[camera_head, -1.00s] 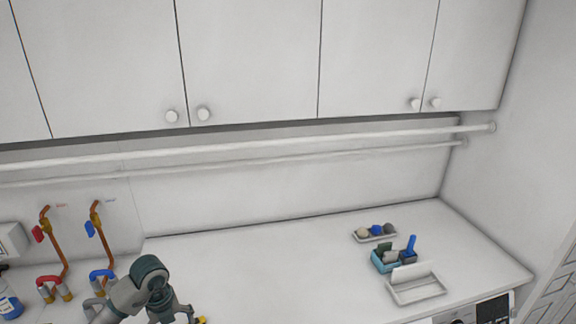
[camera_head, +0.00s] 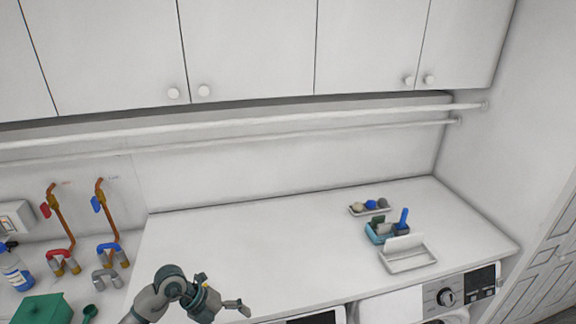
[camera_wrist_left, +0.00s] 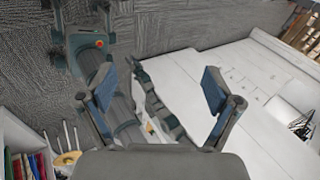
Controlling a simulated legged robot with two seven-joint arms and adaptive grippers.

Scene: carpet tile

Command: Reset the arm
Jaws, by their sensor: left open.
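My left gripper (camera_head: 222,295) is over the front edge of the white counter (camera_head: 290,225) in the head view, at the lower middle left. In the left wrist view its two blue-padded fingers (camera_wrist_left: 158,92) are spread wide with nothing between them. Below and between the fingers I see parts of my own body and carpet. My right gripper cannot be made out in the head view.
A white tray (camera_head: 412,263), a teal caddy (camera_head: 380,232) and a small tray of balls (camera_head: 357,212) stand at the counter's right. A green box (camera_head: 42,309) and blue bottle (camera_head: 14,272) are at left. Washer controls (camera_head: 462,292) sit below. The counter's middle is clear.

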